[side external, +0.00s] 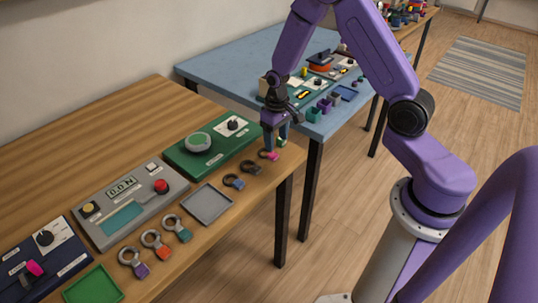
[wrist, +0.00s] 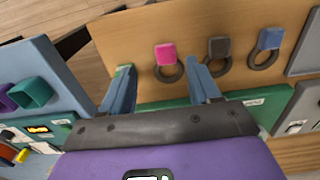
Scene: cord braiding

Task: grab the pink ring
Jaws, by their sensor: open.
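The pink ring (side external: 270,156) is a dark loop with a pink square tab. It lies on the wooden table near its right end, beside the green panel. In the wrist view, the pink ring's tab (wrist: 165,53) points away from my gripper. My gripper (side external: 274,146) is pointing down close over the ring. In the wrist view, my open gripper (wrist: 160,72) has one finger on each side of the dark loop, with gaps at both sides. Nothing is between the fingers except the ring below. I cannot tell the exact height of the fingertips over the table.
A brown-tabbed ring (wrist: 219,50) and a blue-tabbed ring (wrist: 267,45) lie close beside the right finger. The green panel (side external: 212,143) with knobs stands behind. A grey tray (side external: 208,204) is in front. A blue table (side external: 235,65) adjoins beyond a narrow gap.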

